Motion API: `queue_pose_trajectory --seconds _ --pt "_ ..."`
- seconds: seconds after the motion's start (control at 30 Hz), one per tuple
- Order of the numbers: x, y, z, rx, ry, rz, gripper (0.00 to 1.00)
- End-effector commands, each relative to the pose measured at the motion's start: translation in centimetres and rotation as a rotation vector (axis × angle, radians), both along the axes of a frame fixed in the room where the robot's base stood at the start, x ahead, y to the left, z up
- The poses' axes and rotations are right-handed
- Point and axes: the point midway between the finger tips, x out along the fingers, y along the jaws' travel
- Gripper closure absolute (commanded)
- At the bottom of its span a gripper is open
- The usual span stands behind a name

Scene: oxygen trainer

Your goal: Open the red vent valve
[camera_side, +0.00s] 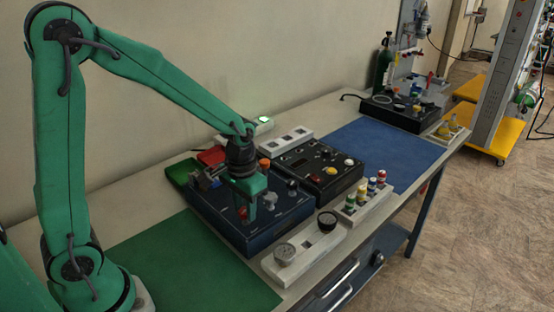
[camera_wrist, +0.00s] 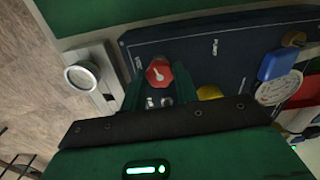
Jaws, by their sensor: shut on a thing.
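The red vent valve (camera_wrist: 158,72) is a red many-sided knob with a white pointer mark, on a dark blue panel (camera_wrist: 195,50). In the wrist view my gripper (camera_wrist: 158,80) has one green finger on each side of the knob, shut on it. In the side view my gripper (camera_side: 247,208) reaches down onto the front part of the dark blue panel (camera_side: 215,207). A bit of the red valve (camera_side: 242,213) shows between the fingers; the rest is hidden.
A yellow knob (camera_wrist: 209,92), a blue block (camera_wrist: 278,65) and a white dial (camera_wrist: 280,88) are close by on the panel. A black box with knobs (camera_side: 320,170) stands to the right. The green mat (camera_side: 190,265) is clear.

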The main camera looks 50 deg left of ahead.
Motion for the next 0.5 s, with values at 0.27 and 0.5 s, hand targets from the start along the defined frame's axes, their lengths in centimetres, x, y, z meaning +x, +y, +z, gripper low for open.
queue_pose_trajectory --seconds 0.27,0.5 --pt "-0.03 0.02 0.10 0.000 0.001 0.160 0.93" --pt "-0.03 0.01 0.10 0.000 0.001 0.210 0.93"
